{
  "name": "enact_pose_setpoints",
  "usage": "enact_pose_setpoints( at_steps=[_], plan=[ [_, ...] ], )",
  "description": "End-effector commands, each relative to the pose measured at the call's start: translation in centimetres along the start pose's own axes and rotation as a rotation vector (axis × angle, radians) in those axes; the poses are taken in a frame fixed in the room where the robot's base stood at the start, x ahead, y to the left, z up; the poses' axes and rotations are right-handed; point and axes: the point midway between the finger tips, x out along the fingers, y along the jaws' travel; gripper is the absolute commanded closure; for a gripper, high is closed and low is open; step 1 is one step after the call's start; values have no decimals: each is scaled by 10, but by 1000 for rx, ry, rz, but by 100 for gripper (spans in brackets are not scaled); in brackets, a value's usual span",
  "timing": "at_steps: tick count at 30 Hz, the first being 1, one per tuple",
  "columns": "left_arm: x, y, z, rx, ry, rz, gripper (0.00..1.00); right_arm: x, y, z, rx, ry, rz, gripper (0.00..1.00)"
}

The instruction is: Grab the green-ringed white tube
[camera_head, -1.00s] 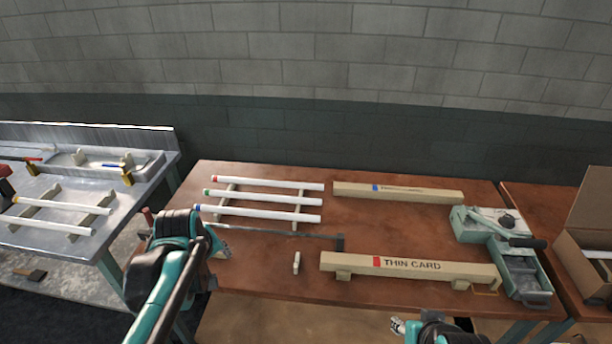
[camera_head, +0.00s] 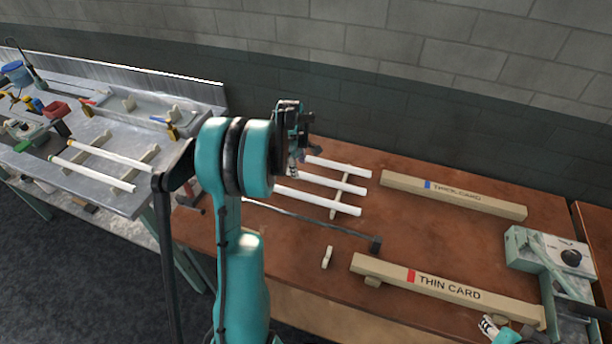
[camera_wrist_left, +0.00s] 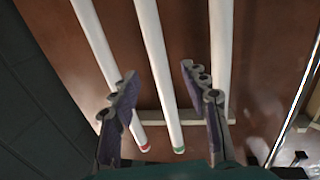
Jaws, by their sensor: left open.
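Three white tubes lie side by side on a rack on the brown table. The green-ringed tube (camera_head: 333,182) is the middle one; my left arm hides its ringed end in the head view. In the left wrist view the green-ringed tube (camera_wrist_left: 160,75) runs between the open fingers of my left gripper (camera_wrist_left: 161,84), its green ring near the bottom. My left gripper (camera_head: 297,165) is above the tubes' left ends and holds nothing. The red-ringed tube (camera_wrist_left: 97,45) is to the left, the third tube (camera_wrist_left: 221,50) to the right. Part of my right gripper (camera_head: 488,326) shows at the bottom right.
A thick card beam (camera_head: 455,195) and a thin card beam (camera_head: 440,288) lie right of the rack. A dark rod (camera_head: 310,222) lies in front of it. Another green-ended white tube (camera_head: 95,172) lies on the left metal bench (camera_head: 70,190).

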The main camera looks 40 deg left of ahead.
Motion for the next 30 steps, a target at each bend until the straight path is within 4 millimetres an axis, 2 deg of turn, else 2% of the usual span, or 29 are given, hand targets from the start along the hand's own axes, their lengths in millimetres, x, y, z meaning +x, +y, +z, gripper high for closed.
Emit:
enact_pose_setpoints(
  at_steps=[7, 15, 20, 21, 30],
  plan=[
    [40, 1, 3, 2, 0, 0, 54, 13, 0, 10, 0, 0, 0, 60],
    [43, 1, 3, 2, 0, 1, 54, 13, 0, 9, 0, 0, 0, 60],
    [43, 1, 3, 3, 0, 1, 97, 13, 0, 9, 0, 0, 0, 60],
    [43, 1, 3, 3, 0, 1, 100, 13, 0, 9, 0, 0, 0, 60],
    [43, 1, 3, 2, 0, 0, 100, 13, 0, 9, 0, 0, 0, 60]
  ],
)
